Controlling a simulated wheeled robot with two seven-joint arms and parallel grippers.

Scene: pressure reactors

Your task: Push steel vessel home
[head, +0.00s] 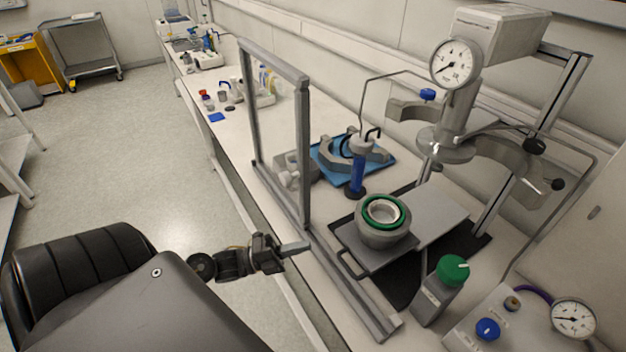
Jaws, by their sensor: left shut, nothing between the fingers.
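The steel vessel (383,233), with a green ring (384,213) around its open top, stands upright on a grey sliding plate (358,250) with a handle (350,266) at its front left. The reactor head (445,146) with a pressure gauge (455,63) is above and to the right, apart from the vessel. My left gripper (296,248) is shut and empty, left of the plate and handle, near the bench's front edge. A gap separates it from the vessel. My right gripper is not in view.
An upright grey frame (305,160) stands between my gripper and the bench interior. The aisle floor at left is clear.

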